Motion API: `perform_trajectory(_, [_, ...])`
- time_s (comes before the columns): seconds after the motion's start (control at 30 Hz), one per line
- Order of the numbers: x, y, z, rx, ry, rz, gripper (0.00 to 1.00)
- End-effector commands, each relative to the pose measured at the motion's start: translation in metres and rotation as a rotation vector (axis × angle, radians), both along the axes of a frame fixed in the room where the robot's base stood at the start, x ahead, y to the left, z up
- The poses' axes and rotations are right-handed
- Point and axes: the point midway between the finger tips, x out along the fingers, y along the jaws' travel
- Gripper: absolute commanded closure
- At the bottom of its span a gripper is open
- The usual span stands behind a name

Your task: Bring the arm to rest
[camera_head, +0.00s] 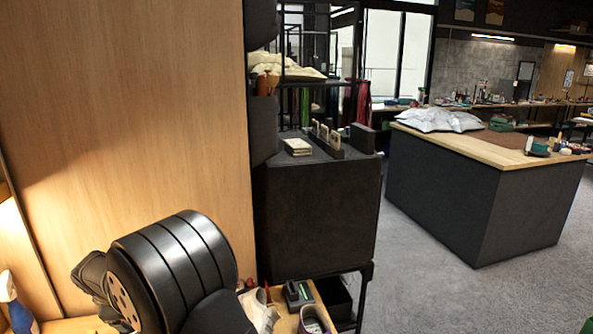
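A thick black banded cylinder, a link of my arm (172,268), fills the lower left of the head view. Its round end with small holes faces left. A dark, blurry-edged part (92,275) sits behind that end, and I cannot tell what it is. A dark rounded part of the arm continues below the cylinder to the bottom edge. My gripper and its fingertips do not show in this view, so whether it is open or shut is hidden.
A wooden panel (125,100) stands close behind the arm. A blue-and-white bottle (14,305) is at the lower left. A dark cabinet (315,220) stands behind. Grey floor (430,290) is open at right.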

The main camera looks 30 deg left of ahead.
Motion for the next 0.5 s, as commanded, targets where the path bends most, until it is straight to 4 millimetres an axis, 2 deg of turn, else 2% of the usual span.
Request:
perform_trajectory(0.03, [0.003, 0.003, -0.011, -0.003, 0.001, -0.001, 0.17])
perform_trajectory(0.13, [0.009, 0.009, -0.028, -0.004, 0.001, 0.000, 0.17])
perform_trajectory(0.33, [0.017, 0.019, -0.050, -0.002, 0.001, 0.000, 0.17])
perform_trajectory(0.4, [0.017, 0.019, -0.039, 0.004, -0.001, 0.000, 0.17])
perform_trajectory(0.5, [0.016, 0.019, -0.034, 0.000, -0.001, 0.001, 0.17])
